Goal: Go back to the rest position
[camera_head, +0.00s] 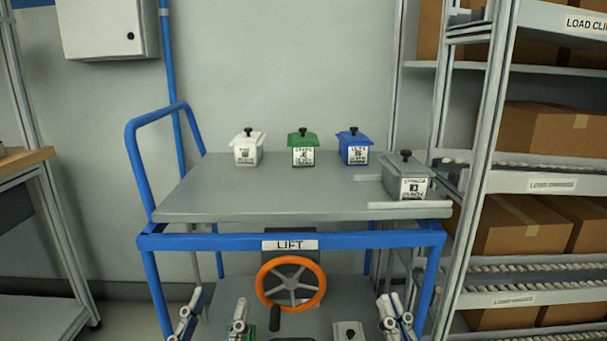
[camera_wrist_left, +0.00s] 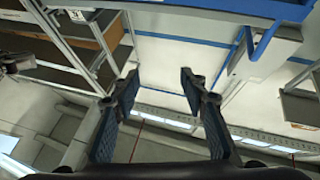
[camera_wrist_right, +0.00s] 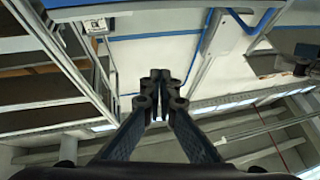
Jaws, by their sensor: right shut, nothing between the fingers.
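My left gripper (camera_head: 213,314) is at the bottom of the head view, in front of the lift cart. Its two fingers stand well apart with nothing between them, and the left wrist view shows the same open gripper (camera_wrist_left: 160,82). My right gripper (camera_head: 393,314) is at the bottom right of the head view, below the cart's top. In the right wrist view its fingers (camera_wrist_right: 160,82) are closed together and empty. Both grippers are apart from each other, on either side of the orange handwheel (camera_head: 291,284). Contact with the cart cannot be told.
The lift cart's grey top (camera_head: 280,200) carries lidded bins: white (camera_head: 246,153), green (camera_head: 303,156), blue (camera_head: 354,153) and grey (camera_head: 409,184) near the right edge. A shelf rack with cartons (camera_head: 545,143) stands right. A bench (camera_head: 25,160) stands left.

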